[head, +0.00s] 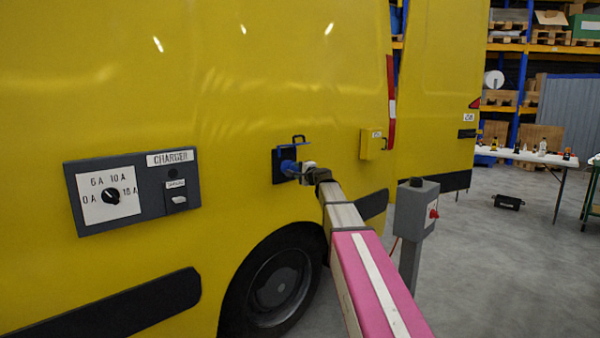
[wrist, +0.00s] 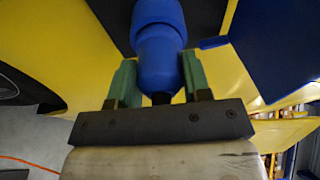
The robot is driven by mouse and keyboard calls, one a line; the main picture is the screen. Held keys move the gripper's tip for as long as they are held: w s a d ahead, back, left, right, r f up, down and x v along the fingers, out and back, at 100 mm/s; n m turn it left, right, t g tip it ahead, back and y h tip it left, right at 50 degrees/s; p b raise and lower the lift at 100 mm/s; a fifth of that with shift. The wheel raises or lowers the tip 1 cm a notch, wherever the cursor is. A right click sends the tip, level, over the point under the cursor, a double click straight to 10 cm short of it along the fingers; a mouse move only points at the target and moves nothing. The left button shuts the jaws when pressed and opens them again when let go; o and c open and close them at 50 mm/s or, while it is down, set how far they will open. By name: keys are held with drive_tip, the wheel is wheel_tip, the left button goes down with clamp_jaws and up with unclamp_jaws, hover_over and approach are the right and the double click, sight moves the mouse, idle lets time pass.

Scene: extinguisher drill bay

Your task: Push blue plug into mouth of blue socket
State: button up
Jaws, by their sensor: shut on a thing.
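The blue plug (wrist: 158,55) is between the green fingers of my gripper (wrist: 160,85) in the wrist view, with its front end pointing away toward the dark plate on the van. In the head view the blue plug (head: 289,168) is at the dark mounting plate, and my gripper (head: 300,170) is shut on it. The blue socket (head: 287,153) is on that plate on the yellow van side, mostly hidden by the plug and gripper. I cannot tell how deep the plug sits in the socket mouth.
A charger panel (head: 132,188) with a dial is left of the socket. A small yellow box (head: 372,144) is to its right. A grey post with a box (head: 414,210) stands right of my arm. A white table (head: 530,157) is farther back. Open floor lies at right.

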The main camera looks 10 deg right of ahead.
drive_tip(key=o, duration=1.1)
drive_tip(key=shift+s+d, duration=0.25)
drive_tip(key=shift+s, duration=0.3)
drive_tip(key=v, duration=0.9)
drive_tip(key=s+a+f+n+g, duration=0.2)
drive_tip(key=s+f+g, duration=0.15)
drive_tip(key=f, duration=0.55)
drive_tip(key=s+a+f+n+g+h, duration=0.1)
drive_tip(key=s+f+n+g, duration=0.2)
drive_tip(key=f, duration=0.5)
drive_tip(key=s+a+f+n+g, duration=0.2)
drive_tip(key=s+f, duration=0.3)
drive_tip(key=f, duration=0.4)
drive_tip(key=s+d+f+n+g+h, duration=0.2)
drive_tip(key=s+f+n+g+h, duration=0.1)
drive_tip(key=s+f, duration=0.6)
drive_tip(key=s+d+f+n+g+h, duration=0.2)
drive_tip(key=s+f+g, duration=0.3)
drive_tip(key=s+f, duration=0.4)
drive_tip(key=s+n+h, duration=0.1)
drive_tip(key=s, duration=0.1)
drive_tip(key=shift+s+f, duration=0.35)
drive_tip(key=shift+s, duration=0.05)
drive_tip(key=shift+d, duration=0.1)
